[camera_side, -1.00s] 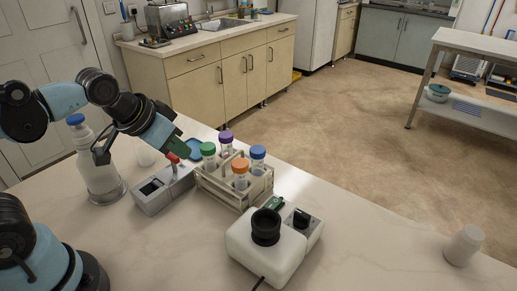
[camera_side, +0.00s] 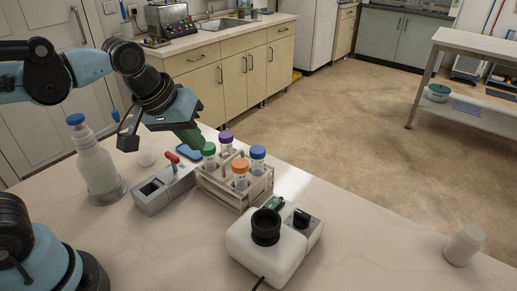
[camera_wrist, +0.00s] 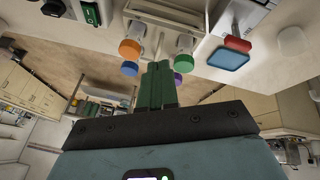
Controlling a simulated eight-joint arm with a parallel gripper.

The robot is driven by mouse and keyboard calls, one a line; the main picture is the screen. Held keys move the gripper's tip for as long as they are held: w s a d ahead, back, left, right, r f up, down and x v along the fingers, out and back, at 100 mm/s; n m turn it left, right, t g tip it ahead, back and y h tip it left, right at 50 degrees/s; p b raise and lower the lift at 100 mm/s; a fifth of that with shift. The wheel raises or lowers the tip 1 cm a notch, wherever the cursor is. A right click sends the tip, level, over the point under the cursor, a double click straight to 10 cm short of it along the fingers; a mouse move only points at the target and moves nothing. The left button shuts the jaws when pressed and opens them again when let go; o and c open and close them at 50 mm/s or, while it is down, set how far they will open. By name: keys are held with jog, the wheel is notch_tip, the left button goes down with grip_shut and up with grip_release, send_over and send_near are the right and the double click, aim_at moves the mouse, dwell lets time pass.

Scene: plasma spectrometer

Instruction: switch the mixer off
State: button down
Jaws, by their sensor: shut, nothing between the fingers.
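The mixer (camera_side: 268,248) is a white rounded unit with a black cup (camera_side: 266,226) on top, at the front centre of the counter in the side view. A dark switch (camera_side: 301,219) sits on its back right part. In the wrist view, part of the mixer shows at the top left, with the black cup (camera_wrist: 53,8) and a green part (camera_wrist: 90,13). My gripper (camera_side: 194,139), with green fingers, is shut and empty. It is above the back left end of the tube rack, apart from the mixer. Its fingers (camera_wrist: 157,70) point at the rack in the wrist view.
A rack (camera_side: 232,192) of capped tubes stands between my gripper and the mixer. A grey device (camera_side: 158,190) with a red lever (camera_side: 171,157) and a blue pad (camera_side: 189,152) are left of it. A wash bottle (camera_side: 97,168) stands further left. The right counter is mostly clear.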

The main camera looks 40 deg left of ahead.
jog(key=w+d+r+n+g, duration=0.3)
jog(key=w+d+n, duration=0.1)
jog(key=d+n, duration=0.3)
jog(key=n+g, duration=0.2)
jog(key=n, duration=0.4)
send_over(273, 204)
jog(key=s, duration=0.1)
jog(key=shift+r+y, duration=0.2)
jog(key=shift+y, duration=0.1)
notch_tip(273, 204, down, 14)
